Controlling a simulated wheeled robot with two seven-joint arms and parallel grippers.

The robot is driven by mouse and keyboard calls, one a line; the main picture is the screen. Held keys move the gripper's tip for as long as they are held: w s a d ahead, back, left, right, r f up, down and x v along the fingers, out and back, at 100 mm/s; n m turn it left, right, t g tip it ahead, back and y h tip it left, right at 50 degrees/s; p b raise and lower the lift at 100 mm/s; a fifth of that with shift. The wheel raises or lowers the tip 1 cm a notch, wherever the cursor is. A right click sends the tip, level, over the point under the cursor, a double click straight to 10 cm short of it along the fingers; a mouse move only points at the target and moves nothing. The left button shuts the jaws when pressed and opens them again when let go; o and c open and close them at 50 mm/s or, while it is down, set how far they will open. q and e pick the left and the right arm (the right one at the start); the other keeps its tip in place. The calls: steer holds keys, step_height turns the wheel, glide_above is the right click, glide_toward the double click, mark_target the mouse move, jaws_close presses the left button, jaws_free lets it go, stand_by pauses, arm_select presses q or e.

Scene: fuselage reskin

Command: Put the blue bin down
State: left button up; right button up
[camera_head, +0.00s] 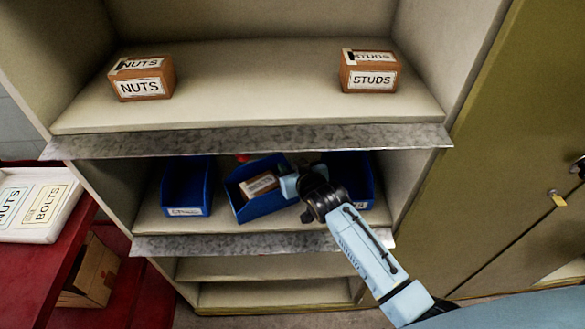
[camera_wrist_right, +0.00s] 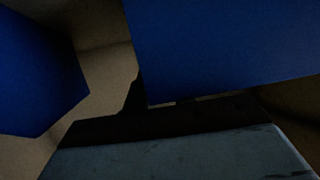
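The middle blue bin (camera_head: 262,208) is in the middle shelf bay in the head view, turned and tilted relative to the blue bin at its left. It holds a brown labelled box (camera_head: 260,184). My right gripper (camera_head: 290,185) is at this bin's right wall and appears shut on it; the fingertips are hidden. In the right wrist view a large blue surface (camera_wrist_right: 235,45) lies right against the gripper. Whether the bin's base touches the shelf, I cannot tell. My left gripper is not in view.
A blue bin (camera_head: 187,188) stands at the left and another (camera_head: 360,170) at the right, partly behind my arm. The shelf above (camera_head: 250,110) overhangs them and carries a NUTS box (camera_head: 141,80) and a STUDS box (camera_head: 369,73). A red table (camera_head: 45,262) is at left.

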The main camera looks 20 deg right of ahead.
steer(key=p+v, duration=0.2)
steer(key=v, duration=1)
steer(key=shift+r, duration=0.1)
